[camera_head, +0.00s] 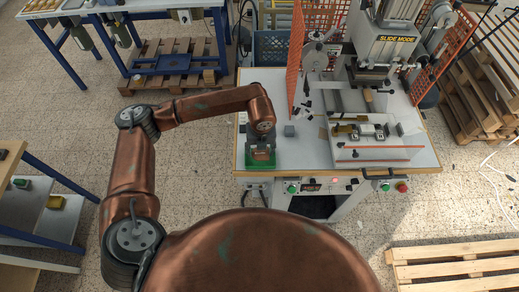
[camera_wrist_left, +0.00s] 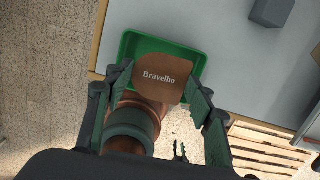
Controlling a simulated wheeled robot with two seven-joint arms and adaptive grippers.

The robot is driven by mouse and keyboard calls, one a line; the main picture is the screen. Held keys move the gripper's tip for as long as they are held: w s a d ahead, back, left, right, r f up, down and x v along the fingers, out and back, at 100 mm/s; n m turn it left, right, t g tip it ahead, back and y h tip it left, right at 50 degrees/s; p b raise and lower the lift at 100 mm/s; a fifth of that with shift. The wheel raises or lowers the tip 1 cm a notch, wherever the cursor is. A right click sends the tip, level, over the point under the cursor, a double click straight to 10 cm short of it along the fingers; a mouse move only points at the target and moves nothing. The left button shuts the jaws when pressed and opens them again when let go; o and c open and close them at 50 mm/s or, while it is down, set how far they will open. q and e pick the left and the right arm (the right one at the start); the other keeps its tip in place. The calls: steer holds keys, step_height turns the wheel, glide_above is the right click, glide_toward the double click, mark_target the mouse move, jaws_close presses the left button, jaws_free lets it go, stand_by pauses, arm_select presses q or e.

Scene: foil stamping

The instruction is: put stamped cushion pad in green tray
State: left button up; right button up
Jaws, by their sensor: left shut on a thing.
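The stamped cushion pad (camera_wrist_left: 160,76) is a flat brown piece with rounded edges and white lettering reading "Bravelho". It lies between the two fingers of my left gripper (camera_wrist_left: 158,98), which is shut on it. In the left wrist view the pad overlaps the green tray (camera_wrist_left: 128,45), whose far and side walls show around it. In the head view my left gripper (camera_head: 262,137) is at the left front of the worktable, just above the green tray (camera_head: 261,165). I cannot tell whether the pad touches the tray floor.
A small grey block (camera_head: 289,130) stands right of the tray; bare table lies between. The stamping machine (camera_head: 385,50) and a low fixture (camera_head: 370,148) fill the table's right side. An orange mesh guard (camera_head: 295,55) stands behind. The table's front edge is close to the tray.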

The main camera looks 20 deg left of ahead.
steer(key=shift+d, duration=0.1)
arm_select(q)
steer(key=o, duration=0.8)
arm_select(e)
steer(key=shift+d, duration=0.2)
steer(key=shift+s+a, duration=0.1)
arm_select(q)
steer(key=shift+r, duration=0.35)
step_height(320, 180, up, 11)
steer(key=s, duration=0.1)
steer(key=shift+s+d, duration=0.15)
steer(key=shift+d, duration=0.1)
steer(key=shift+r, duration=0.1)
